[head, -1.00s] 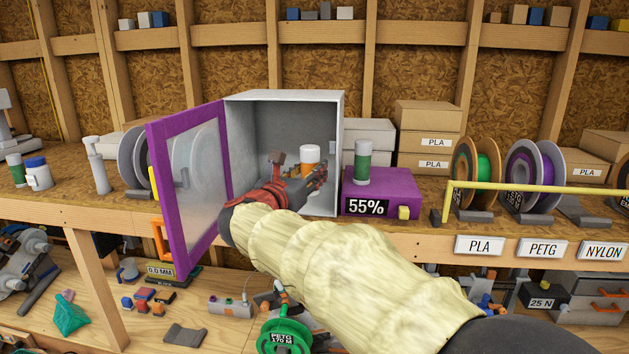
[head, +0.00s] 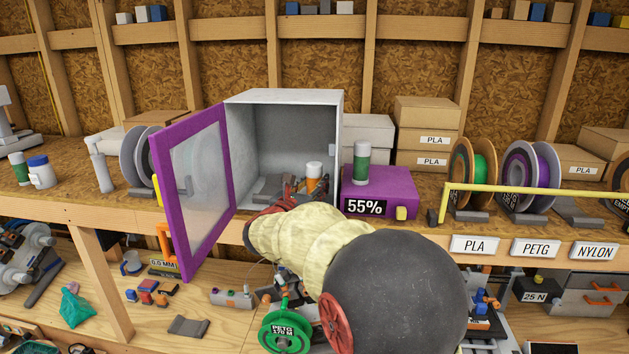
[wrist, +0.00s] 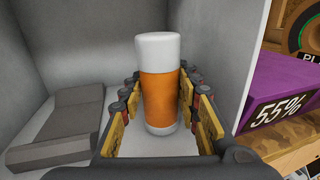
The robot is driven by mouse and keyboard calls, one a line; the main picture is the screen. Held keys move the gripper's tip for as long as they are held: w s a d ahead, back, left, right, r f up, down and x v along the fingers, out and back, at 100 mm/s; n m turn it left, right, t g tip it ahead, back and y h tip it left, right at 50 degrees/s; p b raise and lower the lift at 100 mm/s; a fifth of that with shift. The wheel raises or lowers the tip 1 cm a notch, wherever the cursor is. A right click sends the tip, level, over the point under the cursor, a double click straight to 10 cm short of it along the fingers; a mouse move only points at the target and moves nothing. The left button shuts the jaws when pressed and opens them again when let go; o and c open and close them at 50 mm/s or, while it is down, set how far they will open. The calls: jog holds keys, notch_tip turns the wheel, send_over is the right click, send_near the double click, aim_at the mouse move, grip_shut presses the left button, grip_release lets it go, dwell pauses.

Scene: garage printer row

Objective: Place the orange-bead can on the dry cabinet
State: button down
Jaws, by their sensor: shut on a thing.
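The orange-bead can (head: 313,178), orange with a white lid, is upright in the opening of the grey cabinet (head: 285,97), near its right wall. It fills the middle of the wrist view (wrist: 160,88). My gripper (head: 303,187) is shut on the can, with its fingers on both sides of it in the wrist view (wrist: 160,100). In the head view my arm hides the can's lower part. I cannot tell whether its base touches the cabinet floor. The cabinet's purple-framed door (head: 160,190) stands open to the left.
A grey angled block (wrist: 62,130) lies on the cabinet floor left of the can. A purple box marked 55% (head: 385,185) stands right of the cabinet, with a green-banded, white-lidded can (head: 361,163) on it. The cabinet's top is bare. Spools (head: 475,165) stand further right.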

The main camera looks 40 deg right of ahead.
jog(key=shift+f+b, duration=0.2)
jog(key=shift+b, duration=0.1)
jog(key=c, duration=1.3)
grip_release()
jog(key=shift+r, duration=0.1)
jog(key=shift+r+p, duration=0.15)
jog(key=shift+p, duration=0.25)
jog(key=b+v, duration=0.3)
jog(key=v, duration=0.9)
jog(key=shift+s, duration=0.15)
